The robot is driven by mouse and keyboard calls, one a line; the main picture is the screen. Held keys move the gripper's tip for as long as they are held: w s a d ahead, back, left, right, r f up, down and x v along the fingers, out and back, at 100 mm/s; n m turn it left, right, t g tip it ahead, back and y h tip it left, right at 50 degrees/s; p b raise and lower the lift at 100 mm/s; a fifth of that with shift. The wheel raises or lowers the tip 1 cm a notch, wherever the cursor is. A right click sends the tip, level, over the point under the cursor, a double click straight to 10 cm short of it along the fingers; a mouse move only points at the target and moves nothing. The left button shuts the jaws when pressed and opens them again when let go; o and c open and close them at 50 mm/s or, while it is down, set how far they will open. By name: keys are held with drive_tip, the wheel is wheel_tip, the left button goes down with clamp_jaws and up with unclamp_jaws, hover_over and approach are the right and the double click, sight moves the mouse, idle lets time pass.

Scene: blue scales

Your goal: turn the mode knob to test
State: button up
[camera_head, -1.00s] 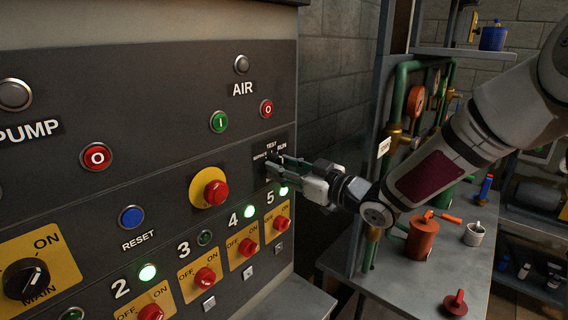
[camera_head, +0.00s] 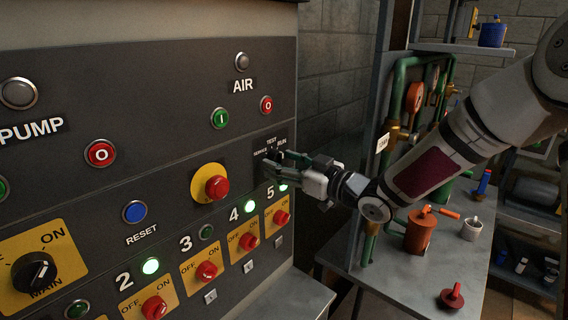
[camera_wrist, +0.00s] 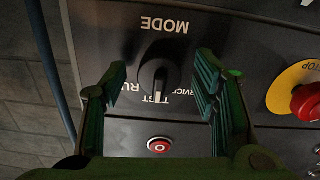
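The mode knob (camera_wrist: 155,76) is a dark knob on the grey panel. It shows in the wrist view, which sees the panel upside down, with the MODE label above it and RUN, TEST and SERVICE labels below. Its grip lies nearly upright in that picture, its lower end near the TEST label (camera_wrist: 157,97). I cannot tell surely where its pointer is. My gripper (camera_wrist: 157,88) is open, with one green finger on each side of the knob and a gap to each. In the head view my gripper (camera_head: 266,166) is at the panel's right side and hides the knob.
A red stop button (camera_wrist: 160,145) is close to the knob in the wrist view. A red emergency button (camera_head: 216,187) on a yellow plate is left of my gripper. Numbered switches run below. A bench (camera_head: 400,275) with a red canister (camera_head: 419,232) is at the right.

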drive_tip(key=v, duration=1.2)
drive_tip(key=s+d+r+m+h, duration=0.2)
drive_tip(key=d+m+h, duration=0.1)
drive_tip(key=d+h, duration=0.4)
drive_tip(key=s+d+r+m+h, duration=0.2)
drive_tip(key=d+m+h, duration=0.1)
drive_tip(key=d+h, duration=0.35)
drive_tip(key=s+a+m+g, duration=0.1)
drive_tip(key=s+m+g, duration=0.4)
drive_tip(key=s, duration=1.8)
drive_tip(key=shift+s+f+m+h, duration=0.25)
drive_tip(key=shift+f+m+h, duration=0.05)
drive_tip(key=shift+f+h, duration=0.05)
